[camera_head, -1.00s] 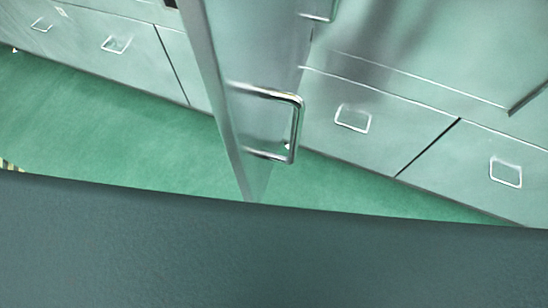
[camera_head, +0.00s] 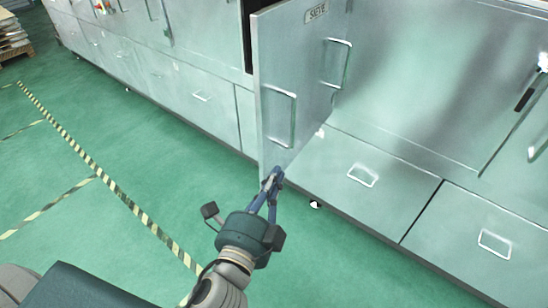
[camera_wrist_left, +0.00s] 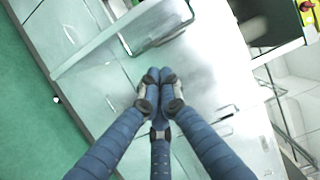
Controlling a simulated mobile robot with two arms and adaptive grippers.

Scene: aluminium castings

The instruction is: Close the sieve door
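The sieve door (camera_head: 300,50), a pale metal panel labelled SIEVE, stands open and swung out from the cabinet front. It has a bar handle (camera_head: 281,118) on its near face. My left gripper (camera_head: 274,176) is in front of the door's lower edge, below the handle. In the left wrist view its blue fingers (camera_wrist_left: 160,76) come together at the tips, with nothing visible between them. The door (camera_wrist_left: 105,40) and a bar handle (camera_wrist_left: 150,38) show beyond the fingertips there. I cannot tell whether the fingertips touch the door. My right gripper is not in view.
Cabinets with drawers (camera_head: 365,165) run along the back and right. A dark opening (camera_head: 247,40) shows beside the door. The green floor (camera_head: 150,150) is clear on the left, with striped tape (camera_head: 110,190). A pallet stack (camera_head: 12,32) stands far left.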

